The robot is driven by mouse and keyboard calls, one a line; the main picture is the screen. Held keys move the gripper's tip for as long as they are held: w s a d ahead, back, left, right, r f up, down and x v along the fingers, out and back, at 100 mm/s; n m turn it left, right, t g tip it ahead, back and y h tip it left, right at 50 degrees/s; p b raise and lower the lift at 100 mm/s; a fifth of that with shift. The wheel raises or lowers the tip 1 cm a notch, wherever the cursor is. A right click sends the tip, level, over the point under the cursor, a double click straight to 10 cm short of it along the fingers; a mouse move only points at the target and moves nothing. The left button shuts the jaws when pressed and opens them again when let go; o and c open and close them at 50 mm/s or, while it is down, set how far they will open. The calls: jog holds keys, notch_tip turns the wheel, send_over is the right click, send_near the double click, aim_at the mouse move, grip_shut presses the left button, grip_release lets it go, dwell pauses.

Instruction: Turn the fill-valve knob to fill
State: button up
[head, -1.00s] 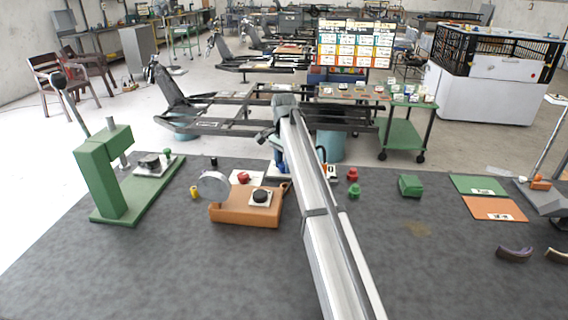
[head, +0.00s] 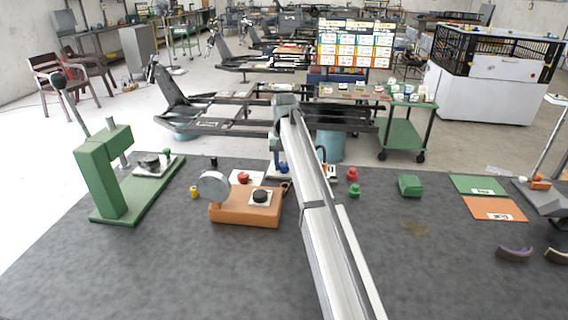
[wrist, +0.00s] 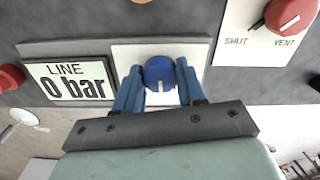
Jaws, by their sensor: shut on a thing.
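A round blue knob (wrist: 160,74) with a white pointer mark sits on a white plate (wrist: 190,50) in the wrist view. The pointer points toward the bottom of that picture. My gripper (wrist: 159,84) has its two blue fingers on either side of the knob, shut on it. Any lettering on this plate is hidden behind the fingers and gripper body. In the head view my gripper (head: 280,166) is at the bench's far edge, partly hidden by my arm, with the blue knob (head: 284,169) low beside it.
A display (wrist: 72,84) left of the knob reads LINE 0 bar. A red knob (wrist: 290,14) on the right has SHUT and VENT marks. An orange block with a gauge (head: 245,208) and a green press (head: 108,172) stand left on the bench. The front of the bench is clear.

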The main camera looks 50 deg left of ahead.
aim_at(285, 163)
jog(key=n, duration=0.4)
jog(key=shift+n, duration=2.2)
jog(key=o, duration=1.1)
jog(key=shift+c, duration=0.2)
notch_tip(285, 163, up, 14)
jog(key=shift+w+f, duration=0.1)
